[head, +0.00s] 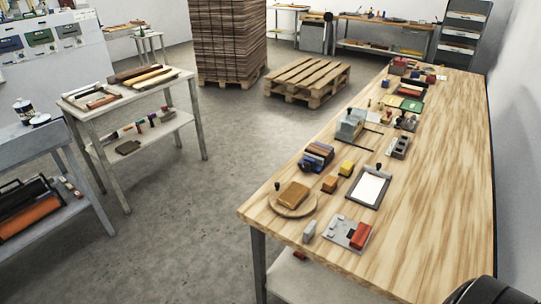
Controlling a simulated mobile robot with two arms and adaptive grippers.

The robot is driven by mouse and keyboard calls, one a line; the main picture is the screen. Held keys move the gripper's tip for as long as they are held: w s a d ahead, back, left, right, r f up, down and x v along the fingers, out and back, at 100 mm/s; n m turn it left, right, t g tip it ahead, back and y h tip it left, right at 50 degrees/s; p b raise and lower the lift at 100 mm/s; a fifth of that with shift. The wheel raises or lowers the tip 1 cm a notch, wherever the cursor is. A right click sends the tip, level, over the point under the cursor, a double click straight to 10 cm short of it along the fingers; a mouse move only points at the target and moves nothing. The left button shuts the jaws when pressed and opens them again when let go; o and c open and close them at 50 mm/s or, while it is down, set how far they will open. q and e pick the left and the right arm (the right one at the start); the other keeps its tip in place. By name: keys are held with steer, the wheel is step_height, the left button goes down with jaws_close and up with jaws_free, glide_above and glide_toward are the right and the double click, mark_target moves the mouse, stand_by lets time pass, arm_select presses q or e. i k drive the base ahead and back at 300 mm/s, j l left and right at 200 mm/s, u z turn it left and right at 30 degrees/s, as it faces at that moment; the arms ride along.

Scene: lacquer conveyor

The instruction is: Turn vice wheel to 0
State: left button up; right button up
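On the long wooden workbench (440,165), a grey block-shaped device (349,128) with a small dark knob on top stands near the left edge, about halfway along. A blue and dark device (316,158) sits nearer to me on the same edge. Either could be the vice; at this size I cannot make out a wheel or any number markings. Neither of my grippers shows. A black rounded part at the bottom right corner is probably mine.
On the bench's near end are a round wooden board (292,207) with a brown block, a clipboard (368,188), yellow blocks (346,168) and a grey plate with a red block (361,236). The bench's right half is clear. A pallet (306,79) lies on the open floor.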

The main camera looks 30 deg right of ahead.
mark_target(305, 167)
steer(key=i+j+u, duration=0.15)
steer(key=i+u, duration=0.15)
steer(key=i, duration=0.6)
steer(key=i+u, duration=0.3)
steer(key=i, duration=0.65)
steer(key=i+l+z, duration=0.15)
steer(key=i+z, duration=0.45)
steer(key=z, duration=0.2)
steer(key=i+z, duration=0.4)
steer(key=i+j+z, duration=0.2)
steer(key=z, duration=0.15)
steer(key=i+l+z, duration=0.15)
steer(key=z, duration=0.3)
steer(key=i+z, duration=0.65)
steer(key=z, duration=0.2)
steer(key=i+j+z, duration=0.1)
steer(key=i+z, duration=0.15)
steer(key=z, duration=0.15)
steer(key=i+j+z, duration=0.2)
steer(key=z, duration=0.25)
steer(key=i+j+z, duration=0.25)
steer(key=z, duration=0.15)
